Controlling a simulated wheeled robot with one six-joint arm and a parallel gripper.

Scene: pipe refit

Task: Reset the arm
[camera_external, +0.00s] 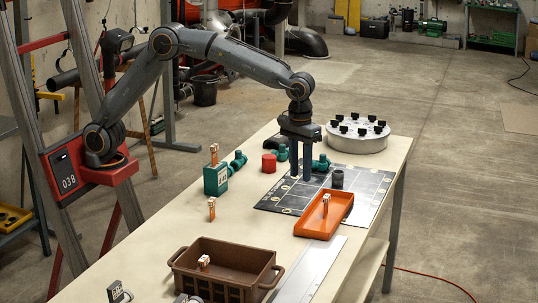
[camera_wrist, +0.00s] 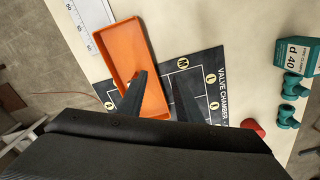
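My arm reaches from its red base at the left over the table in the external view. My gripper (camera_external: 300,177) points down above the dark printed mat (camera_external: 284,197), with its two dark fingers apart and nothing seen between them. In the wrist view my gripper (camera_wrist: 158,88) also shows spread fingers, over the edge between the orange tray (camera_wrist: 126,38) and the mat (camera_wrist: 208,64). The exact height of the fingertips above the mat is hard to tell.
A round white stand (camera_external: 357,143) with black knobs is behind right. A metal ruler (camera_external: 310,272) lies in front.

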